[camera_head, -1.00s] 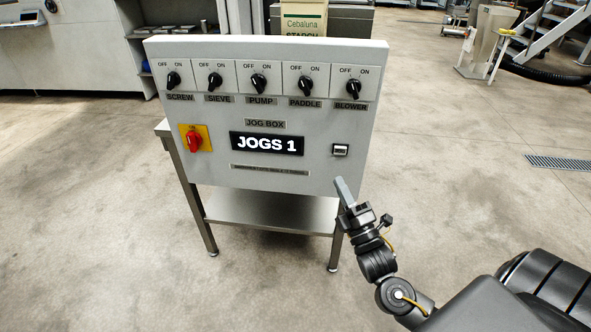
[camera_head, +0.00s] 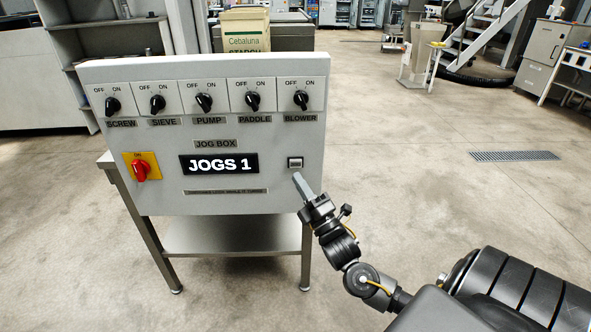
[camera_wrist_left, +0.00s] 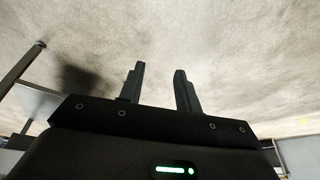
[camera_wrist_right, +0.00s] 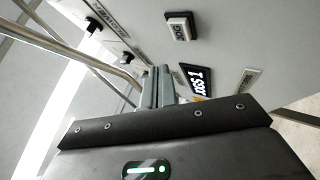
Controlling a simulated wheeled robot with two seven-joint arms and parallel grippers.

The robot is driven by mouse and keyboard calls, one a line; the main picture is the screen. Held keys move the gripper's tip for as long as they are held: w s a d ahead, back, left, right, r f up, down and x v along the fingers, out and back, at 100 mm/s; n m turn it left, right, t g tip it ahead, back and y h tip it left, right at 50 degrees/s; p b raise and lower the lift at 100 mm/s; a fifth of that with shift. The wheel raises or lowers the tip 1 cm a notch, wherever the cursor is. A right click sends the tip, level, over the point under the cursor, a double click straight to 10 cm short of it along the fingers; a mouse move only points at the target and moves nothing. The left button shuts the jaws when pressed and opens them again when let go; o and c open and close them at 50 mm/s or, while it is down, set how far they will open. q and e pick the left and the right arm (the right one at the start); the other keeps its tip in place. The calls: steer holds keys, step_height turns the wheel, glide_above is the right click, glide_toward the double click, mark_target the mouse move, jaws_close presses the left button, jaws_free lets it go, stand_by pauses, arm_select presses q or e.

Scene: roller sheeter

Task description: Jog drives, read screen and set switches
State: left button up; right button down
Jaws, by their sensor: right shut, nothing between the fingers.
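The grey jog box (camera_head: 90,180) carries a row of black rotary switches: SCREW (camera_head: 112,105), SIEVE (camera_head: 157,103), PUMP (camera_head: 204,102), PADDLE (camera_head: 253,101) and BLOWER (camera_head: 301,100). Their pointers appear to lean towards OFF. The screen (camera_head: 219,164) reads "JOGS 1"; it also shows in the right wrist view (camera_wrist_right: 198,82). A small jog button (camera_head: 295,163) is right of the screen and shows large in the right wrist view (camera_wrist_right: 180,27). My right gripper (camera_head: 298,178) is shut and empty, just below this button; contact is not visible. My left gripper (camera_wrist_left: 160,74) is open and empty above the floor.
A red rotary switch (camera_head: 141,170) on a yellow plate is at the box's left. The box stands on a steel table (camera_head: 235,238) with a lower shelf. A carton (camera_head: 245,30) marked Cebaluna is behind. The floor to the right is open, with a drain grate (camera_head: 513,156).

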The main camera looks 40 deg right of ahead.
mark_target(293, 161)
arm_select(q)
steer(key=shift+w+d+r+t, duration=0.2)
steer(key=shift+w+t, duration=0.05)
steer(key=shift+w, duration=0.1)
steer(key=shift+w+d+r+t, duration=0.15)
steer(key=shift+w+d+t, duration=0.1)
steer(key=shift+w, duration=0.1)
arm_select(e)
steer(key=shift+w+d, duration=0.5)
steer(key=shift+w, duration=0.15)
steer(key=shift+w+d, duration=0.45)
steer(key=shift+w, duration=0.2)
stand_by(0.3)
arm_select(q)
steer(key=shift+r, duration=0.1)
arm_select(e)
steer(key=shift+w+d, duration=0.3)
steer(key=shift+w, duration=0.05)
steer(key=shift+w+d, duration=0.3)
steer(key=shift+w, duration=0.05)
stand_by(1.6)
